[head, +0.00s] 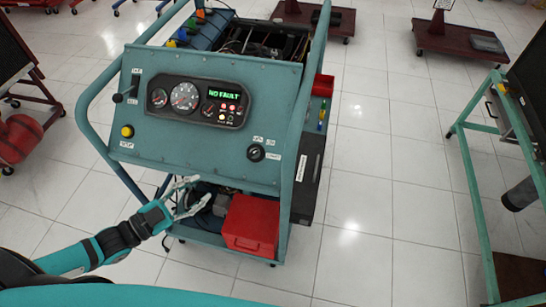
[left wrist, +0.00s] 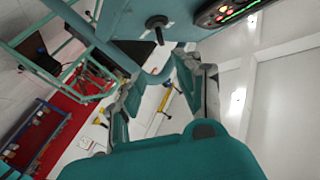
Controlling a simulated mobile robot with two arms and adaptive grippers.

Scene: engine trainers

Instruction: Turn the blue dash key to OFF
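The teal-blue trainer's dash panel (head: 200,150) carries gauges and a lit green display reading NO FAULT. The dash key switch (head: 256,153) is a dark round switch at the panel's lower right; small labels surround it, and its exact key position is too small to tell. My left gripper (head: 196,193) is open and empty, just below the panel's lower edge and left of the key, apart from it. In the left wrist view its spread fingers (left wrist: 168,95) have nothing between them. A dark knob on a stem (left wrist: 157,24) shows above them; I cannot tell which control it is. My right gripper is not in view.
A red box (head: 252,224) sits low on the trainer frame, right of my left gripper. A black lever (head: 124,95) and a yellow button (head: 127,131) are on the panel's left. Teal frame tubes flank the panel. Another teal stand (head: 470,165) is at right, with clear tiled floor between.

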